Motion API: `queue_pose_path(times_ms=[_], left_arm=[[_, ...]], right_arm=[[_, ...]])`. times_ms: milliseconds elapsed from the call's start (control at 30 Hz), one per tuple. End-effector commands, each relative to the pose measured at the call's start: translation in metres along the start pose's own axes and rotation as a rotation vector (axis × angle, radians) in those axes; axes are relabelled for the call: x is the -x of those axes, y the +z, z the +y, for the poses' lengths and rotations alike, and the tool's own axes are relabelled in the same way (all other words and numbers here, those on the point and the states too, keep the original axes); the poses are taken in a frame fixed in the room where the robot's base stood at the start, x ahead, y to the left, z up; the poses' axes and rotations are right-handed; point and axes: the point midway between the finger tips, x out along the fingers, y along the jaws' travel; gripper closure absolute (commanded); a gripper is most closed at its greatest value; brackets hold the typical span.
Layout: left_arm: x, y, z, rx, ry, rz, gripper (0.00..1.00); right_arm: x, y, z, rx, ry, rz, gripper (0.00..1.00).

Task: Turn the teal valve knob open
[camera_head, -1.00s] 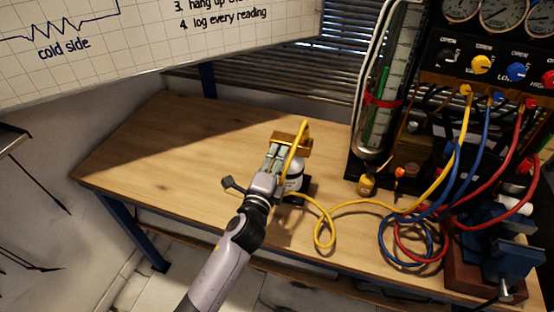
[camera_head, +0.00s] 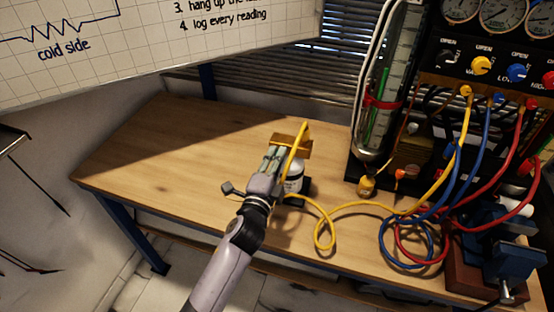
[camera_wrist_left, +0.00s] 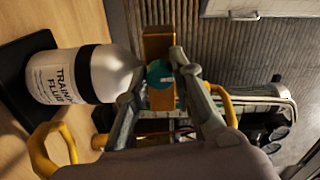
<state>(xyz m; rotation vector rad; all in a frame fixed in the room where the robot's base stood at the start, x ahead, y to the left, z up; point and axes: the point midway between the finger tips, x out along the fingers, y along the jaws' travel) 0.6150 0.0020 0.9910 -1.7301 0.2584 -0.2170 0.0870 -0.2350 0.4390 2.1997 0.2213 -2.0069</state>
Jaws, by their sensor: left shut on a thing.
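The teal valve knob (camera_wrist_left: 160,74) shows in the left wrist view, round with a small white mark, in front of a brass block (camera_wrist_left: 158,42). My left gripper (camera_wrist_left: 161,82) is shut on the knob, one finger on each side of it. In the head view my left gripper (camera_head: 272,158) reaches the brass block (camera_head: 292,143) on top of the bottle (camera_head: 294,178), and its fingers hide the knob. The bottle (camera_wrist_left: 72,76) is white and silver and reads "TRAIN... FLUID". My right gripper is not in view.
A yellow hose (camera_head: 326,222) runs from the block across the wooden table (camera_head: 150,160) to the gauge panel (camera_head: 480,60). Blue (camera_head: 385,240) and red hoses (camera_head: 440,262) coil at the right by a blue vise (camera_head: 505,258). The table's left side is clear.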

Motion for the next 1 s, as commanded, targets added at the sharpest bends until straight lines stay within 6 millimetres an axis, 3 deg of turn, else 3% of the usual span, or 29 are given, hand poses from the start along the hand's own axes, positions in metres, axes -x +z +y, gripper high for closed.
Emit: queue_pose_path(times_ms=[300, 667, 767, 1000], left_arm=[[0.000, 0.000, 0.000, 0.000, 0.001, -0.001, 0.58], [0.004, 0.001, 0.001, -0.001, 0.001, -0.001, 0.57], [0.015, 0.001, 0.002, -0.001, 0.002, -0.001, 0.57], [0.066, 0.000, 0.001, 0.000, 0.003, 0.000, 0.57]], right_arm=[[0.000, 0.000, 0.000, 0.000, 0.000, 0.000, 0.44], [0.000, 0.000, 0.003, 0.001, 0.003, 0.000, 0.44], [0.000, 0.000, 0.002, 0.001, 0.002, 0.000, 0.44], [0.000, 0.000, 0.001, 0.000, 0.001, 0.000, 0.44]])
